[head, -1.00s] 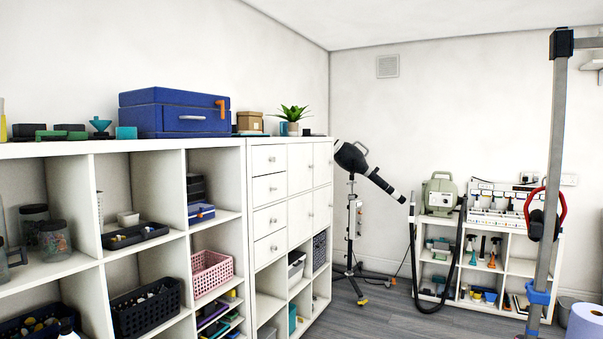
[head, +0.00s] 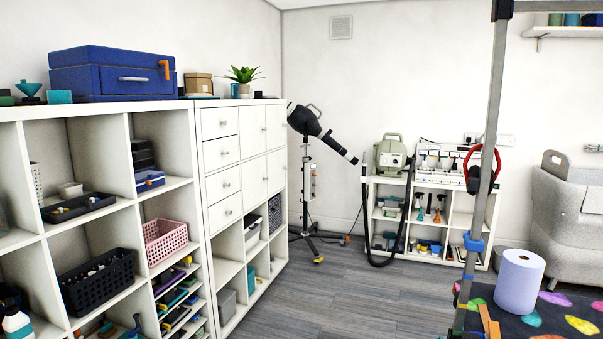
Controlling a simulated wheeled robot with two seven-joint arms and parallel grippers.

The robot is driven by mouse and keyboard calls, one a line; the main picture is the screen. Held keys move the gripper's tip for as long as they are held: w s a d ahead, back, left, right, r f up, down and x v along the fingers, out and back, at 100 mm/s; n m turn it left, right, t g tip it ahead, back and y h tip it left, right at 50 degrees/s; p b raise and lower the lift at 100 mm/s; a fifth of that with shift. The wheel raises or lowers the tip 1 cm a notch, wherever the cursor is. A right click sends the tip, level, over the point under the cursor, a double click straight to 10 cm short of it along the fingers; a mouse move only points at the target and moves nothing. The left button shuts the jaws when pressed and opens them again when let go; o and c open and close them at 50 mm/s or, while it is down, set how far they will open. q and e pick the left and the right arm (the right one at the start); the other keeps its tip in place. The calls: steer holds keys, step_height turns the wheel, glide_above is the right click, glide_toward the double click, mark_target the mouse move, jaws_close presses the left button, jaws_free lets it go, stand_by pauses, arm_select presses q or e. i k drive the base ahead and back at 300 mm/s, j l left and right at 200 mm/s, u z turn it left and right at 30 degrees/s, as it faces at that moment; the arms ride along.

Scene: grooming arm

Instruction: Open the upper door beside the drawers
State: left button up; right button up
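A white cabinet stands left of centre in the head view, with a column of several drawers (head: 221,153) on its near side. Right of the drawers are white doors in two rows. The upper door beside the drawers (head: 252,131) appears shut, flush with the cabinet front. A lower door (head: 254,180) sits below it and also appears shut. Another upper door (head: 276,126) is farther along to the right. Neither of my grippers shows in the view.
An open shelf unit (head: 126,165) with baskets and boxes adjoins the cabinet on the left. A black dryer on a tripod stand (head: 307,190) stands just past the cabinet. A grey metal post (head: 483,165) rises at right. Grey floor (head: 330,290) in front is clear.

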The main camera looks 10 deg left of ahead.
mark_target(251, 130)
steer(key=i, duration=4.05)
